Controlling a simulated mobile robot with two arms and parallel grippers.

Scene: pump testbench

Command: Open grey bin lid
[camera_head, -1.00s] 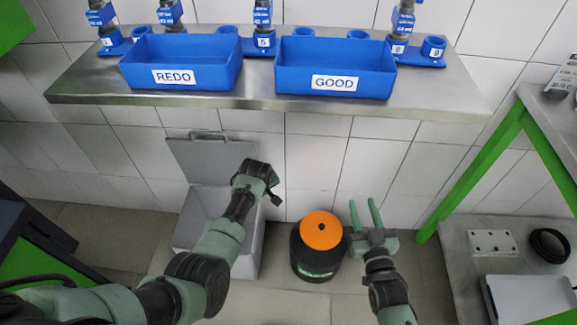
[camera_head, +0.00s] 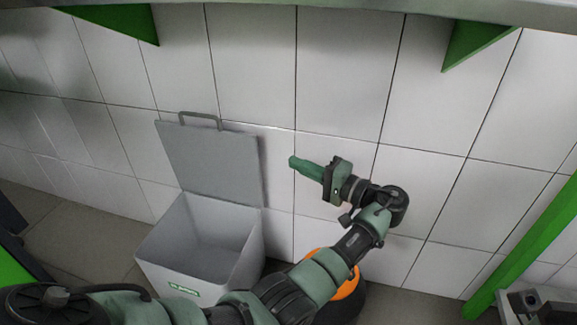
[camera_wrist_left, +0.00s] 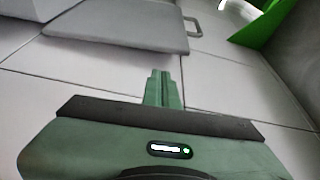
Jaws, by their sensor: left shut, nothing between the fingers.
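The grey bin (camera_head: 195,268) stands on the floor at the lower left of the head view. Its grey lid (camera_head: 212,165) is open, standing up behind the bin near the tiled wall, with its handle (camera_head: 200,118) at the top. The bin's visible interior looks empty. My left gripper (camera_head: 293,162) is shut and empty, to the right of the lid and apart from it, fingers pointing left. The left wrist view shows the closed fingers (camera_wrist_left: 160,75), the lid (camera_wrist_left: 125,25) and its handle (camera_wrist_left: 195,25). My right gripper is not in view.
A black container with an orange top (camera_head: 350,286) stands right of the bin, partly hidden by my left arm. A bench edge (camera_head: 350,8) crosses overhead. A green frame leg (camera_head: 525,250) stands at right.

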